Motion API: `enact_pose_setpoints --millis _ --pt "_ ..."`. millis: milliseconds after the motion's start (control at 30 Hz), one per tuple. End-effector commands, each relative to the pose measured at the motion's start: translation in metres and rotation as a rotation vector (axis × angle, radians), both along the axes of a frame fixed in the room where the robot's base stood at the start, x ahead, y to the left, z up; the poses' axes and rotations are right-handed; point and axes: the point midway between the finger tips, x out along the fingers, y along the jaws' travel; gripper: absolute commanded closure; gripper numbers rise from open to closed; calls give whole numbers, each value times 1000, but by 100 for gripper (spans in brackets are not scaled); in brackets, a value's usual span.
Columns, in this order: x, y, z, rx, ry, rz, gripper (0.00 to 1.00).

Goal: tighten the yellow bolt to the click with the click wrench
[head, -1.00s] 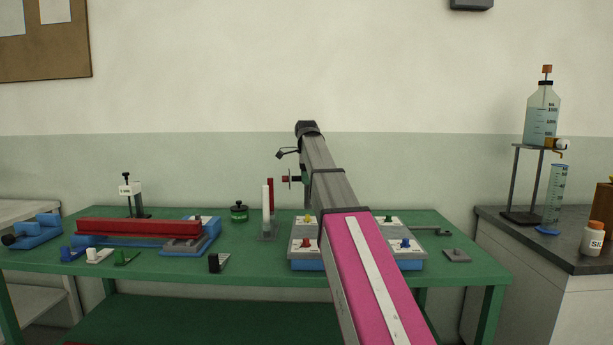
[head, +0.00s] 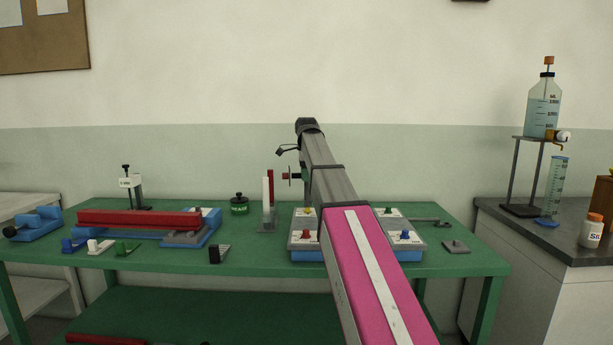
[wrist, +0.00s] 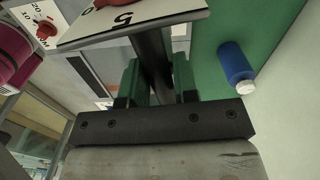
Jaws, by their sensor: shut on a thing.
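In the wrist view my gripper (wrist: 157,68) has its green fingers closed on a dark shaft (wrist: 153,48), which I take for the click wrench. A pale plate (wrist: 150,17) marked 5 and 0, with a red part on it, sits across the shaft beyond the fingers. In the head view my arm hides most of the gripper; a small red piece with a dark upright bar (head: 285,176) shows left of the arm's end, above the bench. The yellow bolt (head: 308,212) is on the back left of the blue-based block, partly beside my arm. I cannot see it in the wrist view.
The block also carries red (head: 305,234), green (head: 388,210) and blue (head: 405,234) bolts. White and red uprights (head: 267,195) stand close left. A red bar (head: 138,218) lies further left on the green bench (head: 260,262). A blue cylinder (wrist: 234,62) shows in the wrist view.

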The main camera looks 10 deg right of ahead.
Motion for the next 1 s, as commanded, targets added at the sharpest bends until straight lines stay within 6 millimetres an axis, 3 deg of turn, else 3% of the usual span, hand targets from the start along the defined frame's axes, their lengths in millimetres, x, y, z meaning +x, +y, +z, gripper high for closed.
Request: enact_pose_setpoints --millis 1000 --pt "0 0 -16 0 -1 0 100"
